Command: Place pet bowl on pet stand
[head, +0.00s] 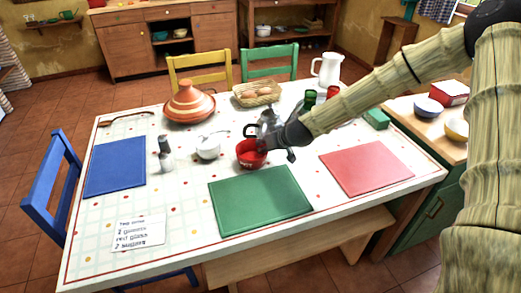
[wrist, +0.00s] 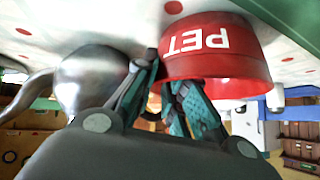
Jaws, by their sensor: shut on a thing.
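The red pet bowl (head: 251,157) is at the middle of the table, just behind the green placemat. White "PET" lettering shows on it, upside down, in the wrist view (wrist: 222,66). My gripper (head: 270,141) reaches in from the right at the bowl's rim. In the wrist view my gripper's fingers (wrist: 162,78) are shut on the bowl's edge. The bowl is at or very near the tabletop; I cannot tell whether it touches. I cannot make out a pet stand in either view.
A silver kettle (head: 267,119) stands close behind my gripper and fills the left of the wrist view (wrist: 88,78). A white sugar pot (head: 207,148) is left of the bowl. Green (head: 260,202) and red (head: 366,169) placemats lie bare in front. A tagine (head: 189,105) stands farther back.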

